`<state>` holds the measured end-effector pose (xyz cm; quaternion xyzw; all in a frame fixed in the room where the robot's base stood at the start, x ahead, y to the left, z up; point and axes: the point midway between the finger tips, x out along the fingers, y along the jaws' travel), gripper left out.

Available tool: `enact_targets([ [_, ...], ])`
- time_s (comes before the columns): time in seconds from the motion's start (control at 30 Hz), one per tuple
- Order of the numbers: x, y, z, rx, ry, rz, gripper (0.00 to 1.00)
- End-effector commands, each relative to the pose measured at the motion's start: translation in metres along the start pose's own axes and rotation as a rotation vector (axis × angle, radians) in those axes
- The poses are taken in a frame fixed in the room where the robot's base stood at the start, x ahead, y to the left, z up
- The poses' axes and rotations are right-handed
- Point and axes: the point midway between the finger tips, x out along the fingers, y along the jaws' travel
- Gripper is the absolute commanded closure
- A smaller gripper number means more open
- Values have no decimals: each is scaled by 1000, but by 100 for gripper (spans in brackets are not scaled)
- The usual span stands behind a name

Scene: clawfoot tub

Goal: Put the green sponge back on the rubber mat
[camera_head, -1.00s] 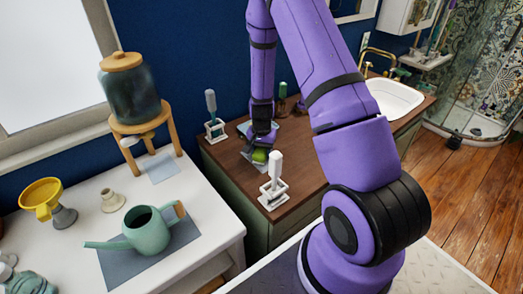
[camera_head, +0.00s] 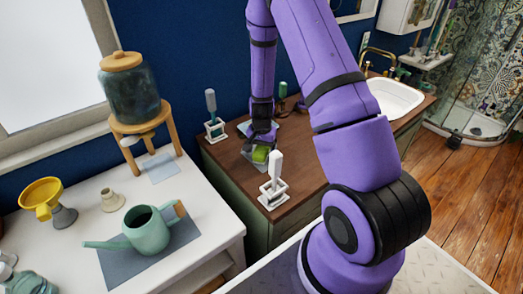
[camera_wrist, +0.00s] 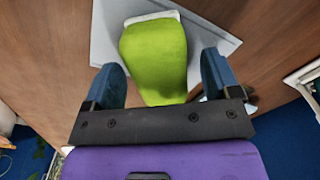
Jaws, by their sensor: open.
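The green sponge (camera_head: 261,154) is below my gripper (camera_head: 262,142) on the brown counter in the head view, partly hidden by it. In the wrist view the sponge (camera_wrist: 155,60) lies between the two blue fingers of my gripper (camera_wrist: 165,82), with a visible gap on each side. The fingers are open. A grey mat (camera_wrist: 105,40) shows under and around the sponge; in the head view only a small part of it (camera_head: 248,160) shows. I cannot tell whether the sponge rests fully on it.
A white-handled brush in a white stand (camera_head: 273,185) is close in front of the sponge. The sink (camera_head: 393,97) is at right. A watering can (camera_head: 147,230) stands on the white table at left.

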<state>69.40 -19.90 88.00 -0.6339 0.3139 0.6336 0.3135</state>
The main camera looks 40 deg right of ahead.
Motion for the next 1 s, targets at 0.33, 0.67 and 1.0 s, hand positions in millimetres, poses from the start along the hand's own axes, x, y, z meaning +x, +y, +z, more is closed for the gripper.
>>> enact_targets([
  [0.33,-12,0,0,0,0,0,18],
  [0.67,-24,0,0,-1,0,0,18],
  [1.0,-35,0,0,0,1,0,18],
])
